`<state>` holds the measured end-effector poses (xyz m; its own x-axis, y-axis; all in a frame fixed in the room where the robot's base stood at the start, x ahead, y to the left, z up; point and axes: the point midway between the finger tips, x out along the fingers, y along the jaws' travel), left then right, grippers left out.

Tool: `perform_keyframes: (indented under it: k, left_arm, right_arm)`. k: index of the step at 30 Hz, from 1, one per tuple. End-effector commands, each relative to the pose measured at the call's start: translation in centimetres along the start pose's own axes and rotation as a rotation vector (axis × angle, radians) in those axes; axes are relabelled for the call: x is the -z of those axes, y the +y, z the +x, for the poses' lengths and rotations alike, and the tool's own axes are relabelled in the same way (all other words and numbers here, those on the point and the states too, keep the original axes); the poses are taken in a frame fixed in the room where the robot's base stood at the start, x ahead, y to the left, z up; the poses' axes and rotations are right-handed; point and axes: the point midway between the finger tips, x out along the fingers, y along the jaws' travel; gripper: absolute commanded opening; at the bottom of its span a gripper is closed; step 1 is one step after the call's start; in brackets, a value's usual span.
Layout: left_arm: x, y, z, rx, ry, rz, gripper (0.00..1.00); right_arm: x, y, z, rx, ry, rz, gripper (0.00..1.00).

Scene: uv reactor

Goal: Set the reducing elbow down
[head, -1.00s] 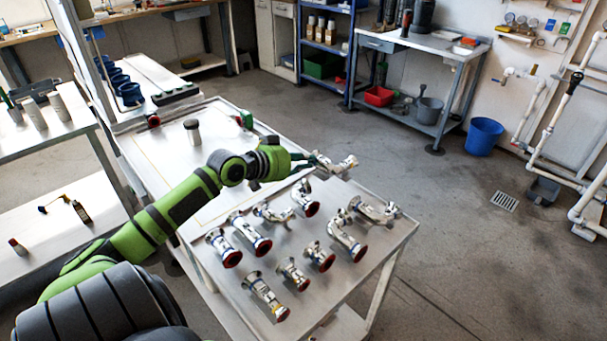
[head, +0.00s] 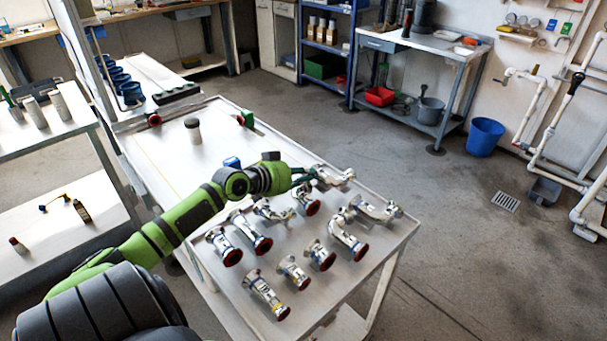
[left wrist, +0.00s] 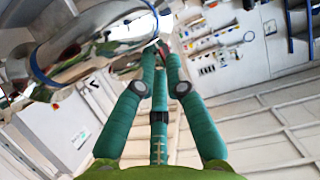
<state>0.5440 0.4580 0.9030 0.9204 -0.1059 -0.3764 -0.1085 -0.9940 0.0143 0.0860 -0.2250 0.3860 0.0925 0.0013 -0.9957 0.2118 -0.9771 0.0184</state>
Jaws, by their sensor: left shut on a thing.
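My left gripper (head: 314,178) is shut on a shiny metal fitting, the reducing elbow (head: 338,179), at the far right edge of the white cart top (head: 165,160). In the head view I cannot tell whether the elbow touches the surface. In the left wrist view the green fingers (left wrist: 163,55) of this gripper come together beside shiny chrome metal (left wrist: 95,40) at the upper left. The fingers partly hide the elbow. My right gripper is not in view.
Several chrome fittings with red or dark ends, such as this one (head: 265,292), lie close together on the near half of the cart. A grey-capped jar (head: 193,132) stands at the far half, which is mostly clear. A blue item (head: 232,162) lies behind my arm.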

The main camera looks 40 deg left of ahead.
Motion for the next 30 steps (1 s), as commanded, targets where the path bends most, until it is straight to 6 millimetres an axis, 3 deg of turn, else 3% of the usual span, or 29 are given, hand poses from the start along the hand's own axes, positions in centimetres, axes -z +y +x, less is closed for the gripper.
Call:
perform_keyframes:
  k: [5, 6, 17, 23, 30]
  left_arm:
    - [-0.5, 0.0, 0.1, 0.0, -0.005, -0.001, 0.0]
    - [-0.7, 0.0, 0.1, -0.001, -0.011, -0.001, 0.23]
    - [-0.7, 0.0, 0.1, -0.001, -0.011, -0.001, 0.23]
    - [1.0, 0.0, -0.6, 0.0, -0.009, -0.001, 0.23]
    - [0.3, 0.1, -4.2, -0.001, -0.012, 0.0, 0.23]
  right_arm:
    - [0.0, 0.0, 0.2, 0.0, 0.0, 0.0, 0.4]
    - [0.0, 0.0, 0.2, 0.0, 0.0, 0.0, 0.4]
    - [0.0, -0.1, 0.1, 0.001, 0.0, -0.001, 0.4]
    - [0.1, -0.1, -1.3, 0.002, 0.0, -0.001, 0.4]
    - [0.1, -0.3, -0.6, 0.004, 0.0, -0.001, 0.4]
